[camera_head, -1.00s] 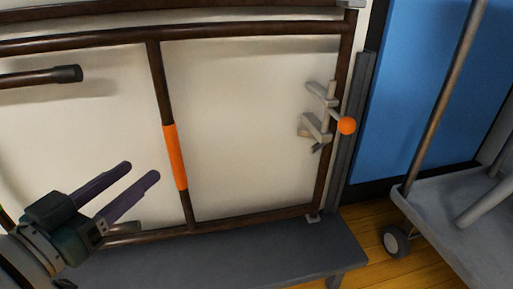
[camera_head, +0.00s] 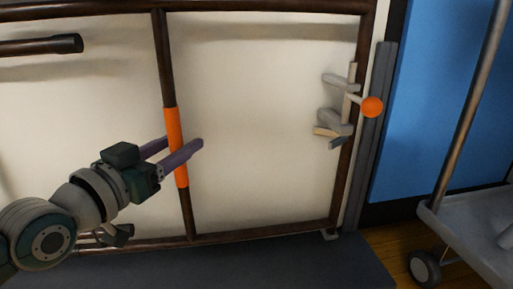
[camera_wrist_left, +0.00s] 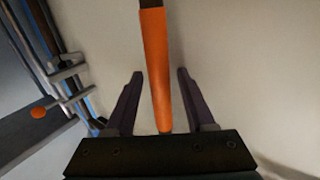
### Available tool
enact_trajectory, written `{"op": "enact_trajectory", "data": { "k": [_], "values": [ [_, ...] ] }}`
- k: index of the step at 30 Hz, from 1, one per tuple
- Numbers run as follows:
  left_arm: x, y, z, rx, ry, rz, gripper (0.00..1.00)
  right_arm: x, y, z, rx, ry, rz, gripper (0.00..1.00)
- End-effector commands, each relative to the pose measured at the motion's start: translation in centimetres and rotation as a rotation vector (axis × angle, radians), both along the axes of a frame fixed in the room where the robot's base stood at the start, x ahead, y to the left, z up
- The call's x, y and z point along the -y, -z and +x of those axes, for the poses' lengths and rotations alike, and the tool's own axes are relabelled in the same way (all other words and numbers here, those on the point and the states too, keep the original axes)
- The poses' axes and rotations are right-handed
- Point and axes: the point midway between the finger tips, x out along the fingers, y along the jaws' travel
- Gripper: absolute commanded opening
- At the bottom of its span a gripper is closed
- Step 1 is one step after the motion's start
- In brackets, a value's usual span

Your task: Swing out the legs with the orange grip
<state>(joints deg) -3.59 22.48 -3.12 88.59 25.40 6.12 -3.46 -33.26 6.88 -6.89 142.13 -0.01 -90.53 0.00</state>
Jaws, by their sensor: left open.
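The orange grip (camera_head: 173,128) is a sleeve around a dark brown upright bar (camera_head: 166,60) of the leg frame, which stands folded against a pale panel (camera_head: 265,125). My left gripper (camera_head: 178,150) is open at the sleeve, with one purple finger on each side of it. In the left wrist view the orange grip (camera_wrist_left: 156,70) runs between the two spread fingers (camera_wrist_left: 160,100), with a gap on both sides. My right gripper is not in view.
A grey latch (camera_head: 337,115) with an orange ball knob (camera_head: 372,107) sits at the frame's right side. A dark grey ledge (camera_head: 260,262) runs below. A wheeled grey cart (camera_head: 470,235) stands at right, before a blue panel (camera_head: 440,100).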

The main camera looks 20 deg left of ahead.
Motion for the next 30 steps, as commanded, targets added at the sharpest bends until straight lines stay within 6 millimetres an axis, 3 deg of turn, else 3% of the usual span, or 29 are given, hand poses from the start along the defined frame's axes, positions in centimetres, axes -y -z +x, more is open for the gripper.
{"op": "enact_trajectory", "data": {
  "k": [7,21,30],
  "values": [
    [0.02,-0.05,0.07,-0.001,0.000,-0.001,0.53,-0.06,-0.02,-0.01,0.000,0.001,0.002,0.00],
    [0.02,-0.03,0.04,-0.001,0.000,-0.001,0.01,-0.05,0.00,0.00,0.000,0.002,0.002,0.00],
    [0.02,-0.02,0.03,-0.001,0.000,-0.001,0.00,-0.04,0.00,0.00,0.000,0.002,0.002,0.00]
  ]
}}
